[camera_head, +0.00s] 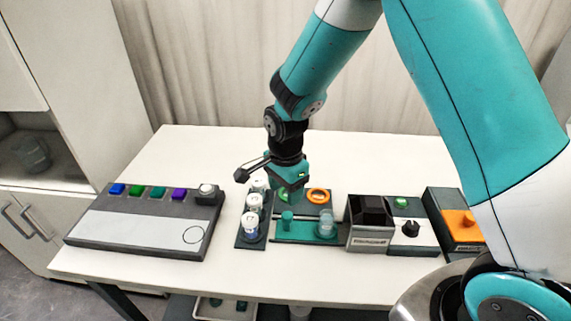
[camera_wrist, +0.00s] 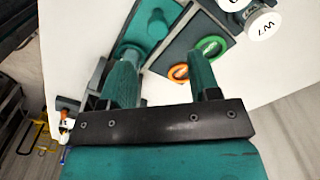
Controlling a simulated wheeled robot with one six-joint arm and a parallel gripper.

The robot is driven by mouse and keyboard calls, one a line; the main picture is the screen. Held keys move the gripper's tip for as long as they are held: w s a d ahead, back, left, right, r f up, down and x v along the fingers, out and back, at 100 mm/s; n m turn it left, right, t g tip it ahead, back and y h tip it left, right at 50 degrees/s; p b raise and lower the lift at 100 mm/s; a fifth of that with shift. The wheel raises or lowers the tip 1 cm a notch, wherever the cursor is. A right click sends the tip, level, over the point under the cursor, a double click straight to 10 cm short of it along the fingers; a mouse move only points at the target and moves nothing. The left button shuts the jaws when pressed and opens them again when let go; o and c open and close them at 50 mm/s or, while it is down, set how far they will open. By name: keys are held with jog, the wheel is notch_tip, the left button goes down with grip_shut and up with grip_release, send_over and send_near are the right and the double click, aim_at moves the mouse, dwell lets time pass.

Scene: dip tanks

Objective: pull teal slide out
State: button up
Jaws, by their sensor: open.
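The teal slide (camera_head: 305,237) lies in a dark frame on the white table, in the middle of the head view. An upright teal knob (camera_head: 287,220) stands at its left end and a clear glass jar (camera_head: 326,226) sits at its right end. In the wrist view the slide (camera_wrist: 139,27) and knob (camera_wrist: 157,24) show at the top, beyond the fingers. My gripper (camera_head: 291,192) is above and behind the slide, apart from the knob. Its fingers are open with nothing between them (camera_wrist: 162,62); the left finger partly hides the jar in the wrist view.
Orange ring (camera_head: 318,195) and green ring (camera_wrist: 212,43) lie behind the slide. White-lidded jars (camera_head: 250,222) stand in a rack close left. A button panel (camera_head: 135,220) lies farther left. A dark-topped box (camera_head: 370,222), knob box (camera_head: 411,229) and orange-topped unit (camera_head: 456,222) stand right. Table front is clear.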

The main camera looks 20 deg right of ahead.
notch_tip(320, 180, up, 9)
jog(key=b, duration=0.1)
jog(key=shift+r, duration=0.1)
dwell(0.3)
jog(key=s+a+r+n+y, duration=0.2)
jog(key=s+r+n, duration=0.2)
jog(key=s+n, duration=0.6)
jog(key=s+a+r+n+y, duration=0.2)
jog(key=s+r+n, duration=0.3)
jog(key=s+n, duration=0.6)
jog(key=shift+s+a+r+n, duration=0.3)
jog(key=shift+s+a, duration=0.15)
jog(key=shift+s, duration=0.45)
